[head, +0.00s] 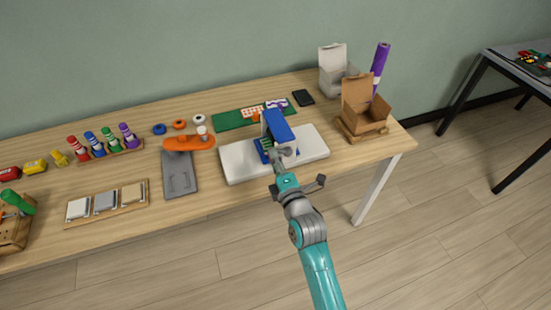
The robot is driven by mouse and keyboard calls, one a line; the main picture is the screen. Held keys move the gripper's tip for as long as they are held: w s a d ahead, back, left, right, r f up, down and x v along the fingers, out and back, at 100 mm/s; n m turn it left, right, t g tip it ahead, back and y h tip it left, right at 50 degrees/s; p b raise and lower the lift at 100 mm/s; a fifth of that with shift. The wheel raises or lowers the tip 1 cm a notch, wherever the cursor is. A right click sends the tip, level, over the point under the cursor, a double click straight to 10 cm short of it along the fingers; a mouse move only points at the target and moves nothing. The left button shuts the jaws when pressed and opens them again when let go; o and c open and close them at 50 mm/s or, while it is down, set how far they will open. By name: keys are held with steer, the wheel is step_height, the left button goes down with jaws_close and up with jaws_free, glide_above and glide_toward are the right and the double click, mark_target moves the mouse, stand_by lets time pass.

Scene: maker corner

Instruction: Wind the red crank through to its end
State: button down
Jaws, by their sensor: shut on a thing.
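A blue device (278,126) with an upright tilted panel stands on a white slab (240,163) on the workbench. My gripper (282,153) is at the front of this device, reaching in from the lower right. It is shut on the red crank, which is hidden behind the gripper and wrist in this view. The angle of the crank cannot be seen.
An orange tool (188,142) and a grey tray (179,176) lie left of the slab. A green mat (230,120) lies behind it. An open cardboard box (365,118) stands to the right. The slab's right end (315,147) is bare.

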steer(key=c, duration=0.9)
jaws_free()
steer(key=shift+s, duration=0.1)
steer(key=v, duration=1.1)
steer(key=shift+s+d+r, duration=0.1)
steer(key=shift+s+d, duration=0.05)
steer(key=shift+s, duration=0.2)
